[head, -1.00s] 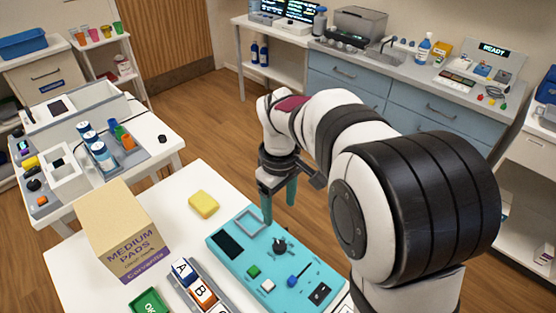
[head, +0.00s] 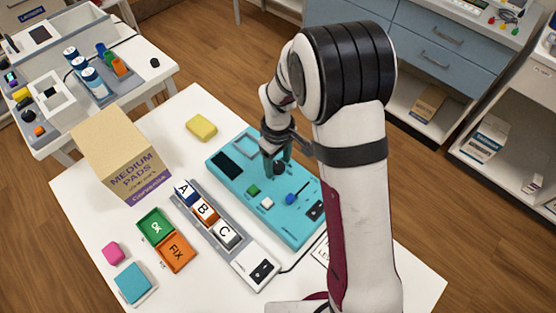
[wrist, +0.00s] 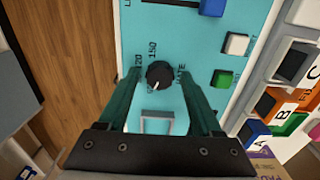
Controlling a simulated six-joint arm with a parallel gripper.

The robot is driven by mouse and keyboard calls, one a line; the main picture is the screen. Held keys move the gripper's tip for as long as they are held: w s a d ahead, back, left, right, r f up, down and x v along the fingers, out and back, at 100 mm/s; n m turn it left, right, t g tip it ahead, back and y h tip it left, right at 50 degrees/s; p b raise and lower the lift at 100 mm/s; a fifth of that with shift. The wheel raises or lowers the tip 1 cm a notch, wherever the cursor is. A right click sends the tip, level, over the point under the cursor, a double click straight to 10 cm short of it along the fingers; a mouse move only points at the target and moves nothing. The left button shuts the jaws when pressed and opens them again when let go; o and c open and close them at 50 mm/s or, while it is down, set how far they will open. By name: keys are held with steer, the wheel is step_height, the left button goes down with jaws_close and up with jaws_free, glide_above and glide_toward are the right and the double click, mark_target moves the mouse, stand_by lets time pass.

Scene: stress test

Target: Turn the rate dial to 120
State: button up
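The rate dial (wrist: 160,74) is a round black knob on a turquoise panel (wrist: 215,45). In the wrist view its white pointer mark faces down and slightly left, toward a partly hidden label; the "120" and "150" labels are at its upper left. My gripper (wrist: 158,76) is open, with one green finger on each side of the dial and gaps showing between. In the head view my gripper (head: 277,163) is down at the dial (head: 280,169), which it partly hides.
The panel (head: 225,172) also carries a blue lever (head: 291,199), a green button (head: 253,190) and a white button (head: 267,203). A grey rack of lettered blocks (head: 237,242), a cardboard box (head: 122,150) and a yellow sponge (head: 202,127) stand nearby.

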jaws_close()
steer(key=shift+m, duration=0.3)
steer(key=m, duration=0.3)
steer(key=shift+m, duration=0.4)
steer(key=m, duration=0.4)
steer(key=shift+m, duration=0.3)
steer(key=m, duration=0.4)
steer(key=shift+m, duration=2.3)
